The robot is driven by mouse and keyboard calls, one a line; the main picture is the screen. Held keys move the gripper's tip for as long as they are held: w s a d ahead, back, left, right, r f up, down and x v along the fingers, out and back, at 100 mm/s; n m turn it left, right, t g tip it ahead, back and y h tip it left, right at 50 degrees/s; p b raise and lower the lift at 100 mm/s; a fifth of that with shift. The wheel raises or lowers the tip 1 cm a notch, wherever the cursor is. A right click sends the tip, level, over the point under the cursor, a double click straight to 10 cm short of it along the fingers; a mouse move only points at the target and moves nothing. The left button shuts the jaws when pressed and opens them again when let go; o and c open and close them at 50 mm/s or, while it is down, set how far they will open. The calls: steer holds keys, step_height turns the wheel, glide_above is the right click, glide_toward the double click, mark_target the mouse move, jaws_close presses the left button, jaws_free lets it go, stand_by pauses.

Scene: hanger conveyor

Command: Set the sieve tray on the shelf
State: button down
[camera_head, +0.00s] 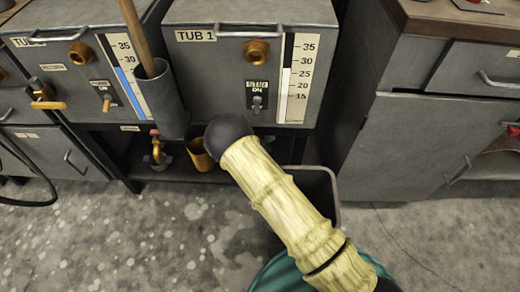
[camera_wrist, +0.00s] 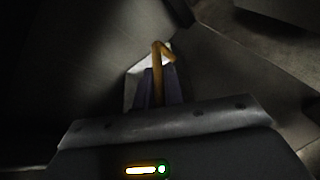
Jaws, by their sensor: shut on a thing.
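My gripper (camera_wrist: 160,80) shows in the wrist view with two dark purplish fingers, shut on a thin bent brass-coloured bar (camera_wrist: 158,58). What the bar belongs to cannot be told in the dim picture. A pale patch lies behind it. In the head view my pale-sleeved arm reaches up and left to a dark rounded joint in front of TUB 1; the gripper itself is hidden there. I cannot make out the sieve tray in either view. A low dark shelf (camera_head: 160,177) runs beneath the tubs, but whether it is the task's shelf is unclear.
TUB 1 (camera_head: 210,70) has a gauge (camera_head: 298,80) and a switch. A grey cylinder (camera_head: 160,100) holds a wooden pole. A brass cup (camera_head: 200,155) and a tap (camera_head: 156,150) sit below. A grey bin (camera_head: 322,180) stands by my arm. Cabinets (camera_head: 420,120) stand right; open floor lies left.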

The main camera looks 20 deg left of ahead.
steer(key=shift+d+f+b, duration=0.2)
steer(key=shift+f+b, duration=1.55)
steer(key=shift+f, duration=0.6)
steer(key=shift+w, duration=0.1)
step_height(320, 180, down, 5)
steer(key=b, duration=0.4)
steer(key=shift+w+a+r, duration=0.1)
steer(key=shift+w+r, duration=0.05)
steer(key=shift+d, duration=0.25)
steer(key=c, duration=1.5)
jaws_free()
steer(key=shift+a, duration=0.15)
steer(key=shift+s+a, duration=0.1)
steer(key=shift+s, duration=0.15)
steer(key=shift+r, duration=0.1)
